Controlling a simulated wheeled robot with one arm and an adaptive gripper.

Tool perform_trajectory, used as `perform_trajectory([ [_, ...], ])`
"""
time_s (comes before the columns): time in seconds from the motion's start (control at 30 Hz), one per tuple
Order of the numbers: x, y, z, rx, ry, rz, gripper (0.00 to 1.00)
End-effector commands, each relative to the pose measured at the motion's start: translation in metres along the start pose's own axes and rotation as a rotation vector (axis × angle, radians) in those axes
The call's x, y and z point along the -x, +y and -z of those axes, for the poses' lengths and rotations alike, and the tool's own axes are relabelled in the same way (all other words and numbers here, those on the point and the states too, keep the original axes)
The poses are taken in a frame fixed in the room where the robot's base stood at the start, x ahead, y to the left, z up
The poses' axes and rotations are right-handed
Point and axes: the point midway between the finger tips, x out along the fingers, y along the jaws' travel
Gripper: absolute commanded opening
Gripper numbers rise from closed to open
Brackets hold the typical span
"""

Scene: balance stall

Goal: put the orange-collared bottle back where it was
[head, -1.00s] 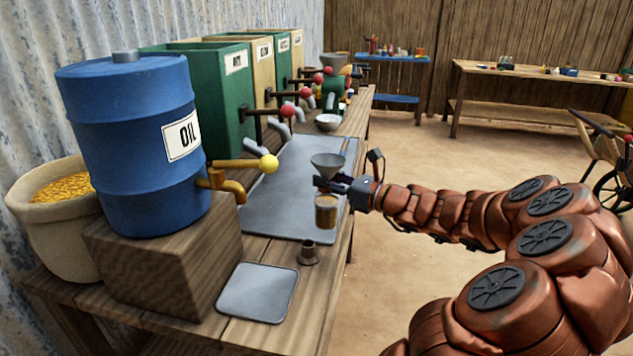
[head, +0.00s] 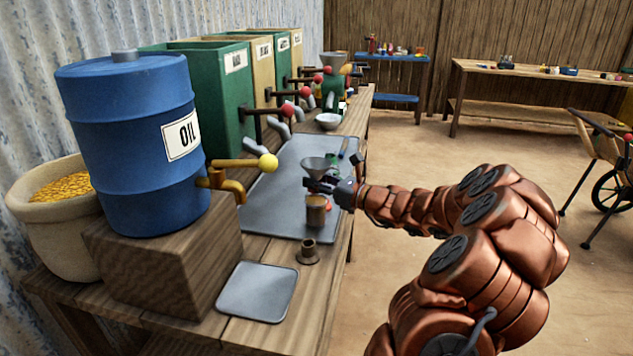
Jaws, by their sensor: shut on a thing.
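My gripper (head: 318,185) is shut around the upper part of a small bottle (head: 317,212) with brownish-yellow contents. The bottle looks upright, over the front part of the grey metal sheet (head: 265,205) on the bench. A grey funnel (head: 318,164) stands at its top, just above my fingers. My fingers hide the neck, so I cannot make out an orange collar. I cannot tell whether the bottle's base touches the sheet. A small red-orange thing (head: 329,207) shows just right of the bottle.
A blue oil drum (head: 125,150) with a yellow-knobbed tap (head: 240,162) stands on a wooden block (head: 165,275) at left. A small brown metal piece (head: 307,253) and a grey plate (head: 257,292) lie in front. Green and tan bins line the back; a bowl (head: 328,121) stands beyond.

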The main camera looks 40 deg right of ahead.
Motion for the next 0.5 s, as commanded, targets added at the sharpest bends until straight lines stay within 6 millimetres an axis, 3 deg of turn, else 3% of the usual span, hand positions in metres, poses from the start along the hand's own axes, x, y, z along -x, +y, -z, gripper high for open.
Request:
perform_trajectory([
  [0.4,0.0001,-0.0002,0.0037,0.001,-0.001,0.0,0.0],
  [0.43,0.0001,-0.0002,0.0042,0.001,0.0,0.0,0.32],
  [0.5,0.0002,-0.0002,0.0038,0.001,0.0,0.0,0.39],
])
